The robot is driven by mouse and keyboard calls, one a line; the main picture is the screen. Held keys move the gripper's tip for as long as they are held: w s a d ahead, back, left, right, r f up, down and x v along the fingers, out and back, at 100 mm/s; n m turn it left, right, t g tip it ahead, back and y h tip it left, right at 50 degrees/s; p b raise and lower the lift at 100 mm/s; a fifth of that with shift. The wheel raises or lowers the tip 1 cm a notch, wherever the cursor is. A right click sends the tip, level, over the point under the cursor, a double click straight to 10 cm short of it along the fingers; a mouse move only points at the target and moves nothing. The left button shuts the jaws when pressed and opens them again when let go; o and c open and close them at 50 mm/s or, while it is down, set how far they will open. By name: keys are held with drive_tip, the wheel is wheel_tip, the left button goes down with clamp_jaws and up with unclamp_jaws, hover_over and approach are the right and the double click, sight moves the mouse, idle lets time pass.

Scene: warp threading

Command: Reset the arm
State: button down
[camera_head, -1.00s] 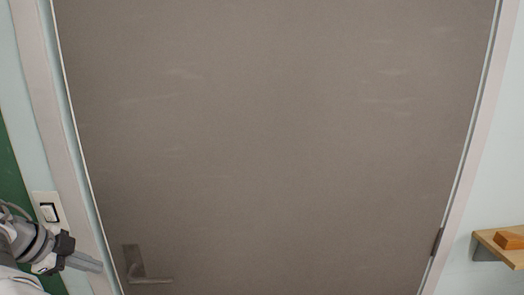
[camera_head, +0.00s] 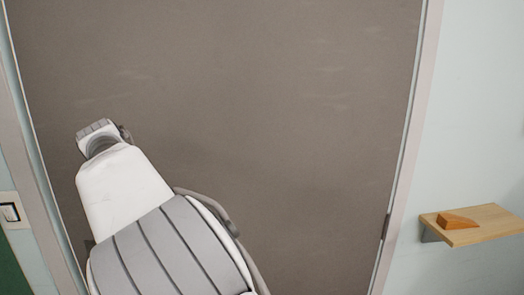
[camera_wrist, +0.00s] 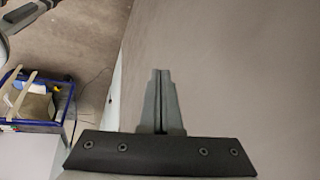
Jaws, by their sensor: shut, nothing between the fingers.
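My arm (camera_head: 165,240) is folded up in front of the door in the head view and covers its lower left part. My gripper (camera_wrist: 161,73) shows in the wrist view with its two fingers together and nothing between them. It is not seen in the head view. The large brown-grey door (camera_head: 260,120) is closed, and it fills most of the head view. Its handle is hidden behind my arm.
A wooden shelf (camera_head: 485,222) with an orange wedge-shaped block (camera_head: 456,221) is on the right wall. A light switch (camera_head: 9,212) is at the left edge. The wrist view shows a blue-framed cart (camera_wrist: 66,103) with items at the left.

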drive_tip(key=s+d+r+n+y, duration=0.1)
drive_tip(key=d+r+n, duration=0.15)
drive_tip(key=d, duration=1.15)
drive_tip(key=s+d+r+n+y, duration=0.2)
drive_tip(key=d+r, duration=0.2)
drive_tip(key=d, duration=0.9)
drive_tip(key=s+d+f+n, duration=0.3)
drive_tip(key=s+d, duration=0.4)
drive_tip(key=s, duration=0.2)
drive_tip(key=s+d+f+n+t+h, duration=0.1)
drive_tip(key=s+d+f+n, duration=0.2)
drive_tip(key=s+d, duration=0.4)
drive_tip(key=s+n, duration=0.1)
drive_tip(key=s, duration=0.1)
drive_tip(key=shift+s+d+f+t, duration=0.2)
drive_tip(key=shift+s+t, duration=0.1)
drive_tip(key=shift+s, duration=0.1)
drive_tip(key=shift+d, duration=0.15)
